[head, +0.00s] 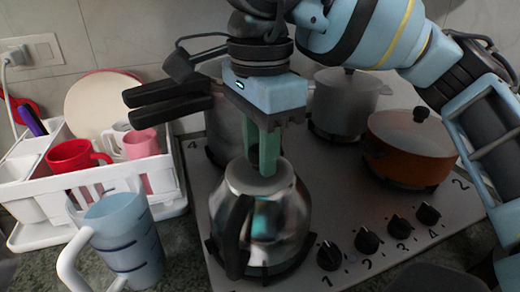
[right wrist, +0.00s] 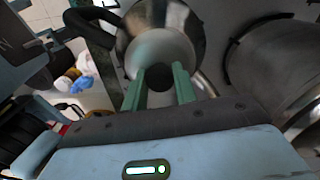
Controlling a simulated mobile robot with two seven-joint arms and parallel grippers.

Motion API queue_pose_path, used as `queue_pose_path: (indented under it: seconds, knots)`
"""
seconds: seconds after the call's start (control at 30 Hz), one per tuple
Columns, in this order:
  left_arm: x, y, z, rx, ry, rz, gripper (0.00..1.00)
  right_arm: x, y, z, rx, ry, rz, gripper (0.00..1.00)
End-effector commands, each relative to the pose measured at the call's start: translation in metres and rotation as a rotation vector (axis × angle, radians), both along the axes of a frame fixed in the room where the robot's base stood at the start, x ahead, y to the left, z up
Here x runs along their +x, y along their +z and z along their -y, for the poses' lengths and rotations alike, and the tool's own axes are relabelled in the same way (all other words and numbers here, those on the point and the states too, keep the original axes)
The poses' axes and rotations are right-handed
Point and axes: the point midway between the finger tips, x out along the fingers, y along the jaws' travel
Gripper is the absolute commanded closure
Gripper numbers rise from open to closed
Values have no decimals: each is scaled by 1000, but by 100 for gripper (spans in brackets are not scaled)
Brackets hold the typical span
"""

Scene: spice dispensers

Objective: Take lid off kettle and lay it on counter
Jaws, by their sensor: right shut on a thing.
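The shiny metal kettle (head: 262,225) stands on the front-left burner of the stove, with its black handle (head: 235,235) toward the lower left. Its round lid (head: 250,182) is on top and looks seated on the kettle. My right gripper (head: 265,160) comes down from above, its green fingers shut on the lid's dark knob. In the right wrist view, the dark knob (right wrist: 158,77) sits between the two fingers (right wrist: 160,84), above the pale lid (right wrist: 160,48) and the kettle body (right wrist: 187,22). My left gripper is not in view.
A silver pot (head: 345,100) and an orange pot (head: 410,145) stand on the stove (head: 345,205). A pot with black handles (head: 165,95) is close behind the kettle. A blue pitcher (head: 125,240) and a white dish rack (head: 170,190) with mugs are at left. Dark counter (head: 190,255) shows between pitcher and stove.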

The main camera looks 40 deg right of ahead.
Motion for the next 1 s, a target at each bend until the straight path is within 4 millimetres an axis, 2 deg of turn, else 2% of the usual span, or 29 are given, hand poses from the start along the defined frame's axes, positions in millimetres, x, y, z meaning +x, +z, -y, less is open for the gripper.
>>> queue_pose_path:
  seconds: [0.07,0.23,0.7,1.0]
  knots:
    - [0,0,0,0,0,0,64,-1,3,0,-6,4,-11,98]
    - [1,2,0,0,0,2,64,0,30,-1,-2,4,-5,99]
    - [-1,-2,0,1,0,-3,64,-88,38,-52,-4,8,2,99]
    - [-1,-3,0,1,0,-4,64,-126,43,-75,-2,4,1,99]
